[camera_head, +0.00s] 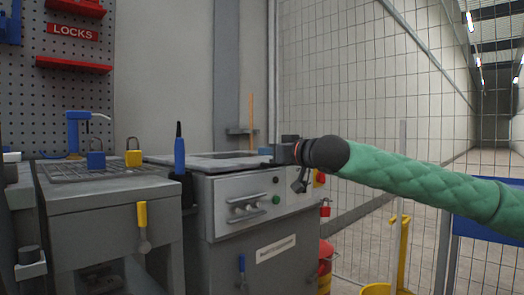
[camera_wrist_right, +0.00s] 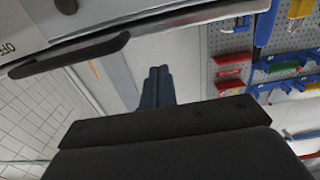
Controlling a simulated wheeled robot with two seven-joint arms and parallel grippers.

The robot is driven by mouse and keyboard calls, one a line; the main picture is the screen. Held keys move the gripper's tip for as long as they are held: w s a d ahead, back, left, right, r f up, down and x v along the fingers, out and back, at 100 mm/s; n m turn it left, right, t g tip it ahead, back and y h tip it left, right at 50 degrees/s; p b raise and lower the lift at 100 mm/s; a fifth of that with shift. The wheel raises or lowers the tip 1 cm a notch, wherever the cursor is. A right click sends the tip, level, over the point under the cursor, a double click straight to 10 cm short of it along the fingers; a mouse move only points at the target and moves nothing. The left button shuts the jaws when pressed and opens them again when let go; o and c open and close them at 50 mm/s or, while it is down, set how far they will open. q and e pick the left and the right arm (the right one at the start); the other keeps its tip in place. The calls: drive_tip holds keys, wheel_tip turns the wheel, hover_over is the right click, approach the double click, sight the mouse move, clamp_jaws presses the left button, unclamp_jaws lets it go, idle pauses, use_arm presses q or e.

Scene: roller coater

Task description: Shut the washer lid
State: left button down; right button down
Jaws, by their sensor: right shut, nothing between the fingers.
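The washer (camera_head: 222,245) is a grey cabinet with a sloped control panel, at the middle of the head view. Its top is a thin flat grey panel (camera_head: 190,161), which looks like the lid and lies nearly level; I cannot tell whether it is fully down. My right gripper (camera_head: 270,150) is at the right end of this top, shut and empty. Its fingers (camera_wrist_right: 157,86) show together in the right wrist view. There, a black bar handle (camera_wrist_right: 70,54) and a pale panel edge lie beyond them; contact is unclear. My left gripper is out of view.
A grey bench (camera_head: 105,200) with a blue and a yellow padlock (camera_head: 133,158) stands left of the washer. A dark blue-handled tool (camera_head: 179,155) stands upright between them. A wire mesh fence (camera_head: 345,80) rises behind, and a red container (camera_head: 325,262) stands at right.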

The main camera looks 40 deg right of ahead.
drive_tip(key=s+f, duration=0.2)
drive_tip(key=s, duration=0.4)
drive_tip(key=shift+d, duration=0.15)
